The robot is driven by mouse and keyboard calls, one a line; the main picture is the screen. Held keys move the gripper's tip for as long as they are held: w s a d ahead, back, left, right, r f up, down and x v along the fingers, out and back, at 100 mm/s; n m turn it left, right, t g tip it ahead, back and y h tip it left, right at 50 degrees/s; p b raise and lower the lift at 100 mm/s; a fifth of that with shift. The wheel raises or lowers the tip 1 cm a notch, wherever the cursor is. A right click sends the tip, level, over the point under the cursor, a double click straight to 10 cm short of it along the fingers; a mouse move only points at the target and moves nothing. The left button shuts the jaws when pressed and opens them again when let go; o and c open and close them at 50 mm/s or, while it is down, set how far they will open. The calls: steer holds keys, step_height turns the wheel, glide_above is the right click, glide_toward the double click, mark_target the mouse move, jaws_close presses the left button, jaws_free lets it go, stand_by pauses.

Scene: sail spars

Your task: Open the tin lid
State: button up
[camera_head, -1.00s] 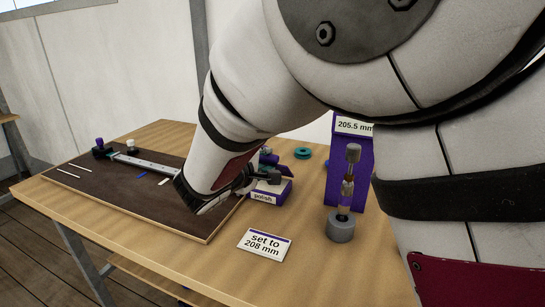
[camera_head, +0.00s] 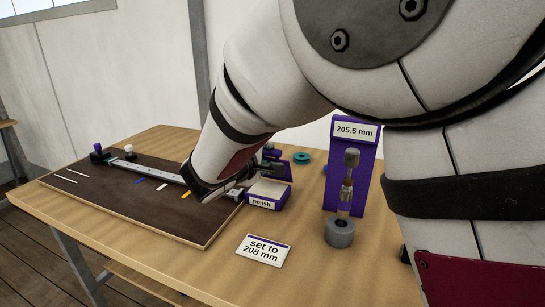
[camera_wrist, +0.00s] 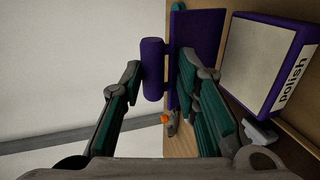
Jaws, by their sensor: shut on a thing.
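The polish tin (camera_head: 268,191) is a small purple box with a white "polish" label, on the table beside the dark board. Its pale top shows uncovered in the head view and in the wrist view (camera_wrist: 262,55). Its purple lid (camera_head: 284,171) stands raised at the tin's far side; in the wrist view the lid (camera_wrist: 184,30) is a purple panel with a round purple bar (camera_wrist: 152,68) along it. My gripper (camera_wrist: 160,70) is shut on this bar, one finger on each side. In the head view my arm partly hides the gripper.
A dark board (camera_head: 120,195) with a metal rail (camera_head: 148,168) and small strips lies left. A purple stand (camera_head: 362,160) reads 205.5 mm, with a metal post on a grey base (camera_head: 340,232) before it. A "set to 208 mm" card (camera_head: 263,250) lies in front. A teal ring (camera_head: 302,157) lies behind.

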steer(key=shift+o, duration=0.8)
steer(key=shift+r+b+x, duration=0.25)
steer(key=shift+b+x, duration=0.15)
steer(key=shift+x, duration=0.9)
steer(key=o, duration=1.2)
steer(key=shift+w+d, duration=0.1)
steer(key=shift+d, duration=0.15)
steer(key=shift+a+r, duration=0.1)
